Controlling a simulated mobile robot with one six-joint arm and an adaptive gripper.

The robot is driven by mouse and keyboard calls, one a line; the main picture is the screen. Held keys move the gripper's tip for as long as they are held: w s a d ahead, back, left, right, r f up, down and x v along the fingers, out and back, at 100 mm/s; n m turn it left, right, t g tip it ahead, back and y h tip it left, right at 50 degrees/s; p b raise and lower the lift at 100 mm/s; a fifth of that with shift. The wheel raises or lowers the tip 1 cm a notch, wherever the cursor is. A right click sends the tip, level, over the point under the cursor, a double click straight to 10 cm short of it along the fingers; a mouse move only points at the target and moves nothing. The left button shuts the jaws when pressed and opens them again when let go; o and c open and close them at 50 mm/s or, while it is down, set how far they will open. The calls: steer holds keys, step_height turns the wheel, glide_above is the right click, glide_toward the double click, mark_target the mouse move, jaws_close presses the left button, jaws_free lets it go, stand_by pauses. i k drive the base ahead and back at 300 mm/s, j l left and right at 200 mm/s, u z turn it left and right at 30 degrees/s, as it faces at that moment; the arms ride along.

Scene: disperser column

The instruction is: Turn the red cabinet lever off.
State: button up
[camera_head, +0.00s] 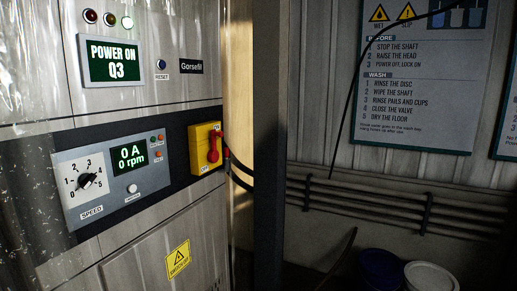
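The red lever (213,146) sits on a yellow switch box (203,158) on the right part of the cabinet (140,221) front. Its red handle looks roughly upright. A small label, apparently "OFF", shows at the box's lower edge. The lower display (130,158) reads "0 A" and "0 rpm". My gripper is not in view.
A dark vertical post (270,140) stands just right of the cabinet. Pipes (400,207) run along the back wall under a wash-instruction sign (420,95). A blue pail (381,268) and a white pail (430,277) stand at the lower right. A dark cable hangs before the sign.

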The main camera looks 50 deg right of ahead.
mark_target(213, 154)
steer(key=z, duration=1.05)
